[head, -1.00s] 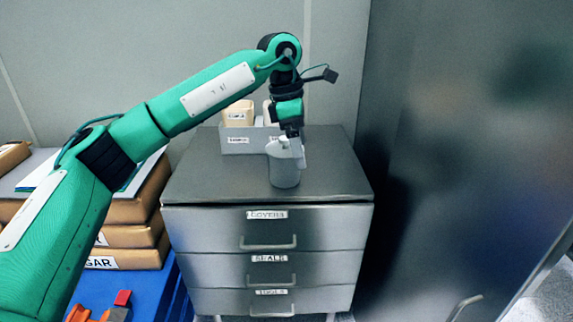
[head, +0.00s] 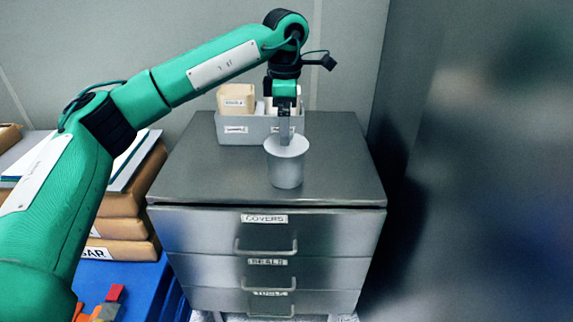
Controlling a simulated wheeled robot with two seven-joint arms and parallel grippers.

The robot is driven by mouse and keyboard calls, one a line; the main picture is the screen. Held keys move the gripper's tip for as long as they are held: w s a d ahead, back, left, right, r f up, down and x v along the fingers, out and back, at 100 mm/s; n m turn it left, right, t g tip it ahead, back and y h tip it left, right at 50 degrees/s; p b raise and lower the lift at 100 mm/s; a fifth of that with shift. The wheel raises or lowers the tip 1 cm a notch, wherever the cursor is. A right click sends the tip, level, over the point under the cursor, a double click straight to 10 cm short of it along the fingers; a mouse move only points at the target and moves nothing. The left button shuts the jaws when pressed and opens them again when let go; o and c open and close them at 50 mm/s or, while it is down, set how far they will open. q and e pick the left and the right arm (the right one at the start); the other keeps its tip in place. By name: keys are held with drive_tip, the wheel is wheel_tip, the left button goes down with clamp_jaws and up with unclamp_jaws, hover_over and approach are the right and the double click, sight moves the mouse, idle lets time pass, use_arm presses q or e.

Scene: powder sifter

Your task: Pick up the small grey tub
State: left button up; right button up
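The small grey tub (head: 286,168) stands upright on the steel drawer cabinet's top (head: 215,178), near its front middle. My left gripper (head: 285,137) points straight down at the tub's top, its fingertips meeting the tub's rim in the picture. I see the fingers as one narrow grey strip, so I cannot tell whether they are open, shut, or touching the tub. My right gripper is not in view.
Behind the tub is a grey labelled bin (head: 234,130) holding a tan block (head: 236,98) and a white item. Stacked tan packages (head: 125,229) stand at left above a blue surface (head: 142,283). A tall metal door or panel (head: 470,160) rises at right. The cabinet top is clear on both sides of the tub.

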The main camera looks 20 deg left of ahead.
sight(286, 163)
use_arm(q)
wheel_tip(286, 163, down, 7)
drive_tip(key=shift+d+r, duration=0.1)
drive_tip(key=shift+r, duration=0.1)
drive_tip(key=c, duration=1.1)
